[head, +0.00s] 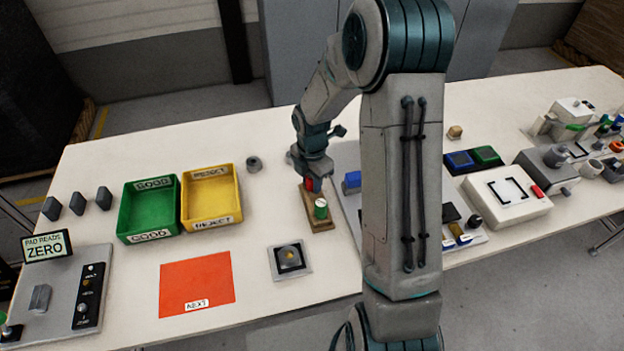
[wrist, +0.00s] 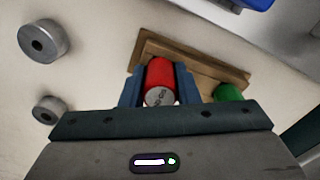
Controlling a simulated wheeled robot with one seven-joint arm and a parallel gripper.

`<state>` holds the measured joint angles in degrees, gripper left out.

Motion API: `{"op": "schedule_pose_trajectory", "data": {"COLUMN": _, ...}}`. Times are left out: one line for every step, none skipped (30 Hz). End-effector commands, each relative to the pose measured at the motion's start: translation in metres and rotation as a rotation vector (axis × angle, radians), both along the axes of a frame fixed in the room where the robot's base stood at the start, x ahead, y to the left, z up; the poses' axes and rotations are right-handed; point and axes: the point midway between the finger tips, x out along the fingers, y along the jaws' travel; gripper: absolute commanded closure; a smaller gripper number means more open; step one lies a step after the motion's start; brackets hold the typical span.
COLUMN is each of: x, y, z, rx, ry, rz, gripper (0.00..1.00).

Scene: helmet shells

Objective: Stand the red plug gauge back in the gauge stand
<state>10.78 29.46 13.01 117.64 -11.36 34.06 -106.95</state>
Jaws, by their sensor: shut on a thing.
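The red plug gauge (wrist: 161,80) is between the two blue fingers of my gripper (wrist: 160,92) in the wrist view. The gripper is shut on it. In the head view a small part of the red gauge (head: 309,184) shows below my gripper (head: 312,182). The wooden gauge stand (head: 321,226) lies under the gripper, and its board also shows in the wrist view (wrist: 195,65). A green plug gauge (head: 321,208) stands at the near end of the stand. The lower end of the red gauge is hidden, so I cannot tell whether it is in the stand.
A green GOOD tray (head: 149,234) and a yellow REJECT tray (head: 238,202) stand to the left. A grey round part (head: 254,164) lies behind the stand. A small square fixture (head: 290,259) sits in front. A blue-topped part (head: 352,181) is close on the right.

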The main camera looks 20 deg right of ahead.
Motion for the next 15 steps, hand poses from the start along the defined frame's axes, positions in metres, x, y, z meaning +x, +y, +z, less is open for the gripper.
{"op": "schedule_pose_trajectory", "data": {"x": 0.0, "y": 0.0, "z": 0.0, "rx": 0.0, "ry": 0.0, "rz": 0.0, "gripper": 0.88}}
{"op": "schedule_pose_trajectory", "data": {"x": 0.0, "y": 0.0, "z": 0.0, "rx": 0.0, "ry": 0.0, "rz": 0.0, "gripper": 0.88}}
{"op": "schedule_pose_trajectory", "data": {"x": 0.0, "y": 0.0, "z": 0.0, "rx": 0.0, "ry": 0.0, "rz": 0.0, "gripper": 0.88}}
{"op": "schedule_pose_trajectory", "data": {"x": 0.0, "y": 0.0, "z": 0.0, "rx": 0.0, "ry": 0.0, "rz": 0.0, "gripper": 0.88}}
{"op": "schedule_pose_trajectory", "data": {"x": 0.0, "y": 0.0, "z": 0.0, "rx": 0.0, "ry": 0.0, "rz": 0.0, "gripper": 0.88}}
{"op": "schedule_pose_trajectory", "data": {"x": 0.0, "y": 0.0, "z": 0.0, "rx": 0.0, "ry": 0.0, "rz": 0.0, "gripper": 0.88}}
{"op": "schedule_pose_trajectory", "data": {"x": 0.0, "y": 0.0, "z": 0.0, "rx": 0.0, "ry": 0.0, "rz": 0.0, "gripper": 0.88}}
{"op": "schedule_pose_trajectory", "data": {"x": 0.0, "y": 0.0, "z": 0.0, "rx": 0.0, "ry": 0.0, "rz": 0.0, "gripper": 0.88}}
{"op": "schedule_pose_trajectory", "data": {"x": 0.0, "y": 0.0, "z": 0.0, "rx": 0.0, "ry": 0.0, "rz": 0.0, "gripper": 0.88}}
{"op": "schedule_pose_trajectory", "data": {"x": 0.0, "y": 0.0, "z": 0.0, "rx": 0.0, "ry": 0.0, "rz": 0.0, "gripper": 0.63}}
{"op": "schedule_pose_trajectory", "data": {"x": 0.0, "y": 0.0, "z": 0.0, "rx": 0.0, "ry": 0.0, "rz": 0.0, "gripper": 0.55}}
{"op": "schedule_pose_trajectory", "data": {"x": 0.0, "y": 0.0, "z": 0.0, "rx": 0.0, "ry": 0.0, "rz": 0.0, "gripper": 0.46}}
{"op": "schedule_pose_trajectory", "data": {"x": 0.0, "y": 0.0, "z": 0.0, "rx": 0.0, "ry": 0.0, "rz": 0.0, "gripper": 0.46}}
{"op": "schedule_pose_trajectory", "data": {"x": 0.0, "y": 0.0, "z": 0.0, "rx": 0.0, "ry": 0.0, "rz": 0.0, "gripper": 0.46}}
{"op": "schedule_pose_trajectory", "data": {"x": 0.0, "y": 0.0, "z": 0.0, "rx": 0.0, "ry": 0.0, "rz": 0.0, "gripper": 0.46}}
